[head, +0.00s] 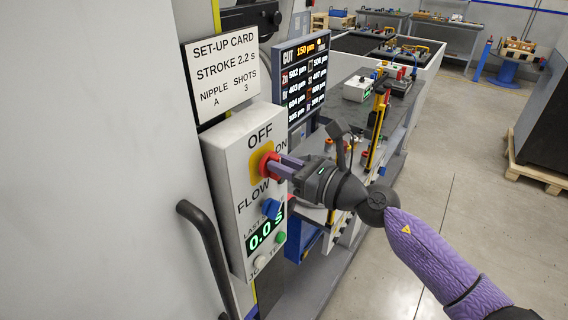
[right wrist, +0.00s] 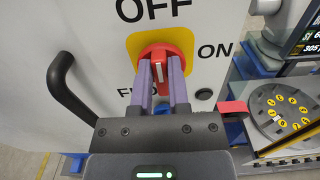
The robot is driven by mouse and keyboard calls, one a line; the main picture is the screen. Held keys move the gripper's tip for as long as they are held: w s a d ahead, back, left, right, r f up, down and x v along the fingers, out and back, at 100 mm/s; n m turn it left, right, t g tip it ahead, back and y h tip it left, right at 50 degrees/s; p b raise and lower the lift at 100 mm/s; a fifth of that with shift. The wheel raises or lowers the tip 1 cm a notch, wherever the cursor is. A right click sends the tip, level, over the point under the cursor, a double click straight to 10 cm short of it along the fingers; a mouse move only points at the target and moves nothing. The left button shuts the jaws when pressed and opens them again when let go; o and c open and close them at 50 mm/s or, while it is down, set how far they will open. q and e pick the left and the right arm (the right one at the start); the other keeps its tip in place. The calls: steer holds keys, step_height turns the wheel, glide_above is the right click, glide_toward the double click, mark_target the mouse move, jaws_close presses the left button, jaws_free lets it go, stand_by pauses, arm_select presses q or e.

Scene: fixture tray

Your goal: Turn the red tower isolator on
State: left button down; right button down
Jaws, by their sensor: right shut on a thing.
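The red isolator knob (head: 268,163) sits on a yellow plate on the front of a pale control box (head: 222,160). "OFF" is printed above it and "ON" to its right. My right gripper (head: 281,166) reaches in from the right, its two purple fingers shut on the knob. In the right wrist view the fingers (right wrist: 161,74) close on both sides of the red knob's grip (right wrist: 168,48). A white mark on the grip stands close to upright, towards "OFF". The fingers partly hide the knob and the lettering below. My left gripper is not in view.
A black handle (head: 207,245) stands out at the left. A set-up card (head: 222,68) and a dark screen (head: 305,80) are above.

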steer(key=shift+m, duration=0.4)
steer(key=m+p, duration=0.1)
steer(key=m, duration=0.2)
steer(key=shift+w+d+r+p, duration=0.1)
steer(key=shift+w+p, duration=0.1)
steer(key=shift+p, duration=0.2)
steer(key=shift+w+d+f+m+p, duration=0.2)
steer(key=shift+m+p, duration=0.65)
steer(key=shift+m, duration=1.45)
steer(key=shift+w+a+f+m+p, duration=0.2)
steer(key=shift+m+p, duration=0.65)
steer(key=shift+m, duration=1.45)
steer(key=shift+s+d+f+m+p, duration=0.1)
steer(key=shift+d+f+m+p, duration=0.2)
steer(key=shift+m+p, duration=1.3)
steer(key=shift+m+b, duration=0.7)
steer(key=shift+m, duration=0.3)
steer(key=c, duration=0.6)
jaws_free()
steer(key=shift+f, duration=0.1)
